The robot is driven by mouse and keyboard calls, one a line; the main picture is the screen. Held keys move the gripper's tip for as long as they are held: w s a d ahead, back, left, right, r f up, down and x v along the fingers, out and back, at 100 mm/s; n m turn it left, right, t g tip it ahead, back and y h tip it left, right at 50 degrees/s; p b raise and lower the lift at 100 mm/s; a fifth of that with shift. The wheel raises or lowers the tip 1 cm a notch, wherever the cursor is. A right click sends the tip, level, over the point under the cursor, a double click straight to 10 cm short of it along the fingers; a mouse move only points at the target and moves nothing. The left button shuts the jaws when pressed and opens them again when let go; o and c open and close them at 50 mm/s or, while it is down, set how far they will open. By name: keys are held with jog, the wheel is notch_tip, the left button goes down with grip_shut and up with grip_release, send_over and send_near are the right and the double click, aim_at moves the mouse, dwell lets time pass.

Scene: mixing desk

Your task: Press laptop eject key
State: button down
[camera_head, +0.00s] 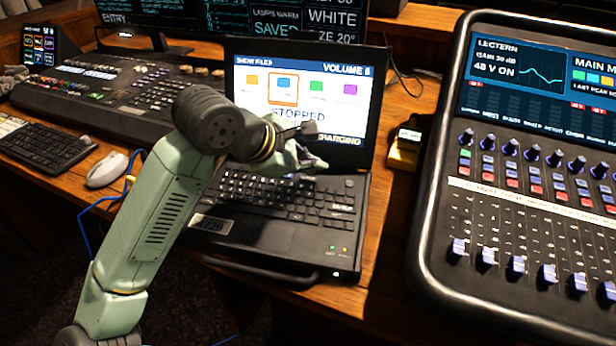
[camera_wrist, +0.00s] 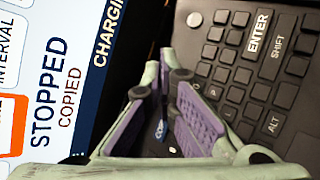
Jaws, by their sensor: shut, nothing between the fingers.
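The black laptop (camera_head: 270,236) stands open on the desk, its screen (camera_head: 345,88) reading STOPPED and CHARGING. In the wrist view the screen (camera_wrist: 50,75) also shows COPIED. My gripper (camera_head: 318,164) is over the back right part of the keyboard, close to the screen's lower edge. In the wrist view my gripper (camera_wrist: 163,62) is shut and empty, its tips by the keyboard's top edge. A blue-labelled patch (camera_wrist: 161,128) shows between the finger bases, mostly hidden. The ENTER key (camera_wrist: 257,35) lies right of the fingers. I cannot make out an eject key label.
A large mixing console (camera_head: 540,215) stands at the right. A lighting desk (camera_head: 130,90), a keyboard (camera_head: 40,143) and a white mouse (camera_head: 107,169) are at the left. A small yellow box (camera_head: 404,150) sits right of the laptop. Bare wood (camera_head: 395,215) lies between laptop and console.

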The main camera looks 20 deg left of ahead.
aim_at(310, 181)
jog(key=shift+f, duration=0.1)
dwell(0.3)
jog(key=shift+f+b, duration=0.35)
jog(key=shift+b, duration=0.5)
jog(key=shift+f+b, duration=0.3)
jog(key=shift+b, duration=0.4)
jog(key=shift+r, duration=0.15)
dwell(0.5)
jog(key=shift+r, duration=0.6)
jog(key=shift+r+p, duration=0.9)
jog(key=shift+r, duration=1.65)
